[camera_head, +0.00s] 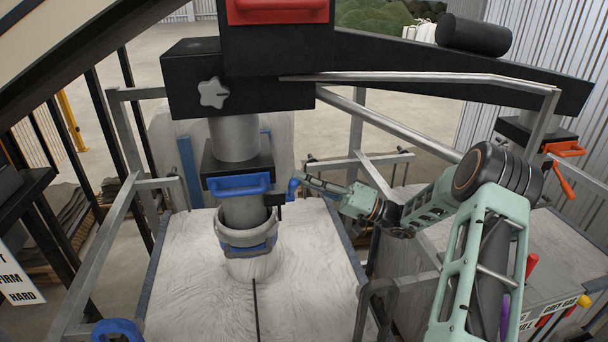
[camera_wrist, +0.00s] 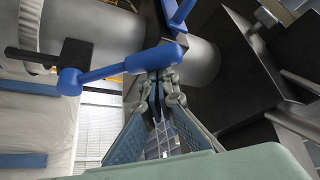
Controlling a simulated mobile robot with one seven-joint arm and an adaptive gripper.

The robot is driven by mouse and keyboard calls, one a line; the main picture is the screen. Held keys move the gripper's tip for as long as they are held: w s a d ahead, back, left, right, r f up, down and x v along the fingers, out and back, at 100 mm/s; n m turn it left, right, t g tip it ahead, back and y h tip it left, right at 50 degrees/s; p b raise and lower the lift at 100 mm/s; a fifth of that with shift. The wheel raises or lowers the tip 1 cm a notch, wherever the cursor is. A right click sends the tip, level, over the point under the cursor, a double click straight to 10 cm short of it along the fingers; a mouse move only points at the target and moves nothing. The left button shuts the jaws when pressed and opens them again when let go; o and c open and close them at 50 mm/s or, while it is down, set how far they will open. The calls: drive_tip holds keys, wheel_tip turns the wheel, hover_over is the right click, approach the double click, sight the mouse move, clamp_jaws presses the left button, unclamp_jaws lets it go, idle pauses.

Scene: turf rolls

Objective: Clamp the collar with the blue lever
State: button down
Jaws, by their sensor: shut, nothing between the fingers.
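The collar (camera_head: 246,236) is a grey ring around the upright pipe in the head view, with a black block at its right side. Its ribbed band (camera_wrist: 29,30) shows at the upper left of the wrist view. The blue lever (camera_head: 293,188) sticks up from that block. In the wrist view the lever (camera_wrist: 115,67) runs from the block to a thick end at the fingertips. My gripper (camera_head: 301,180) is shut and empty, right beside the lever's end; its fingertips (camera_wrist: 161,77) seem to meet it. I cannot tell whether they touch.
A blue handle (camera_head: 239,184) sits on the black housing above the collar. A white bag (camera_head: 190,290) lies below. Grey rails (camera_head: 375,160) run behind my arm. A red handle (camera_head: 277,10) is above, and orange levers (camera_head: 564,148) are at the right.

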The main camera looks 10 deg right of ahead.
sight(295, 190)
drive_tip(key=s+f+n+b, duration=0.2)
drive_tip(key=s+f+b, duration=0.1)
drive_tip(key=b, duration=0.5)
drive_tip(key=shift+y, duration=0.4)
drive_tip(key=shift+r, duration=0.1)
wheel_tip(295, 190, up, 10)
idle(0.5)
drive_tip(key=shift+s+a, duration=0.1)
